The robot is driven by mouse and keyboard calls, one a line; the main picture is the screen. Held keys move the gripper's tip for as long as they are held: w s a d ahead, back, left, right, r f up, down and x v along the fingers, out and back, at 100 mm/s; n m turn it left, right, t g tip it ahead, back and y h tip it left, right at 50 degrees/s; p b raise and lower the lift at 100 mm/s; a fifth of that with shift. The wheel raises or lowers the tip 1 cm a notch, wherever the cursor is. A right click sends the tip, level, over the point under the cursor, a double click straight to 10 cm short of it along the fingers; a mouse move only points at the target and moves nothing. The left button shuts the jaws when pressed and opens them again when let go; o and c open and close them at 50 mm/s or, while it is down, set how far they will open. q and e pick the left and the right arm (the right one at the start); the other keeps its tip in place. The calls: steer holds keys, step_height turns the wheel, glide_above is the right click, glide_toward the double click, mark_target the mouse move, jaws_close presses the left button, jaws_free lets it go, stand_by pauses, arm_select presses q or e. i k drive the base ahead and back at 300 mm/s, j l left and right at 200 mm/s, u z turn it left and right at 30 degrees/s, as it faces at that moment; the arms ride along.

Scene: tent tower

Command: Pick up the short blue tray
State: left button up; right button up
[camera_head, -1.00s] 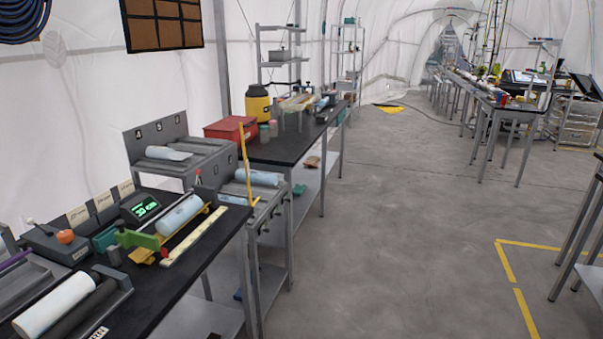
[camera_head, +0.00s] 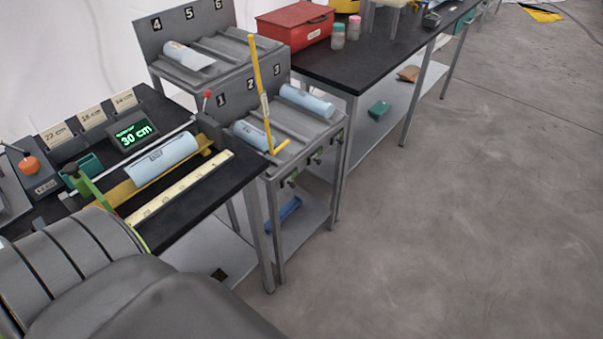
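A small blue tray-like thing (camera_head: 285,215) lies on the lower shelf of the grey numbered rack, below the slots and between its legs. It is partly shaded and small, so its exact shape is hard to tell. A teal tray-like box (camera_head: 378,108) sits on the lower shelf of the black table further back. Neither of my grippers is in view. A large dark grey rounded part, which looks like my own arm, fills the lower left corner.
The grey rack (camera_head: 228,80) has numbered slots holding several pale blue rolls. The measuring bench (camera_head: 200,195) with a 30 cm display (camera_head: 134,135) is at left. A red box (camera_head: 294,27) is behind.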

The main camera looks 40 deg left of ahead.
mark_target(293, 205)
steer(key=i+u, duration=0.2)
steer(key=i, duration=0.35)
steer(key=i+l+u, duration=0.15)
steer(key=i, duration=0.4)
steer(key=i+l+u, duration=0.2)
steer(key=i, duration=0.35)
steer(key=l, duration=0.1)
